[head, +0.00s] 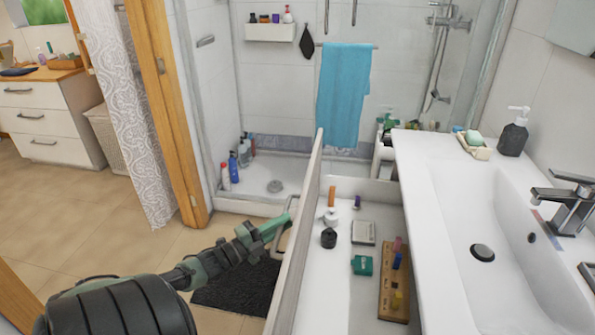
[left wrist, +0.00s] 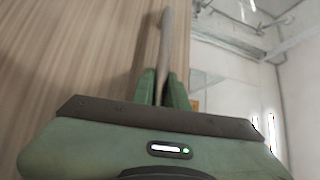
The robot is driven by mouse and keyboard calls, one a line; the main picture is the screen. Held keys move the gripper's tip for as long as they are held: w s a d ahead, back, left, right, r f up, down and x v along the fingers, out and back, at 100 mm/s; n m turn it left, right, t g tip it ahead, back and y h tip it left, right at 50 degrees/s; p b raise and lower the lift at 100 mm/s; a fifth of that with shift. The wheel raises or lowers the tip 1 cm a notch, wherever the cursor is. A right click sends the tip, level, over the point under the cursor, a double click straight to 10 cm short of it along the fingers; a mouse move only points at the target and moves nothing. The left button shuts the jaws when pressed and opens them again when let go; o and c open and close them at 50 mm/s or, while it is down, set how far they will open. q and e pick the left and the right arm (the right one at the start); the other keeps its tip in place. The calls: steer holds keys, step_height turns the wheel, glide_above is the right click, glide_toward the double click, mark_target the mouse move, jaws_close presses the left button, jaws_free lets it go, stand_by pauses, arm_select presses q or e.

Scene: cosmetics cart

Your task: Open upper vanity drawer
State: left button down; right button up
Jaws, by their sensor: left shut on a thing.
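The upper vanity drawer (head: 340,275) stands pulled well out from under the white sink counter, with its contents in view. Its front panel (head: 302,235) faces left in the head view and fills the left of the left wrist view as wood grain (left wrist: 80,60). My left gripper (head: 275,227) is at the outer side of this panel. Its green fingers (left wrist: 162,90) are shut on the drawer handle (left wrist: 166,45), a slim bar that runs up between them. In the head view the handle is partly hidden by the fingers. My right gripper is not in view.
The drawer holds a wooden block (head: 394,292) with colored items, a black jar (head: 329,238), a teal item (head: 362,265) and a grey case (head: 363,232). A dark mat (head: 235,290) lies on the floor. The tiled floor (head: 110,220) at left is clear.

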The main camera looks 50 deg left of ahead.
arm_select(q)
steer(key=shift+s+a+f, duration=0.15)
steer(key=shift+s+a, duration=0.6)
steer(key=shift+a, duration=0.15)
steer(key=c, duration=1.4)
jaws_free()
steer(key=s+a, duration=0.1)
steer(key=s, duration=0.6)
steer(key=shift+s+f, duration=0.3)
steer(key=shift+f, duration=0.15)
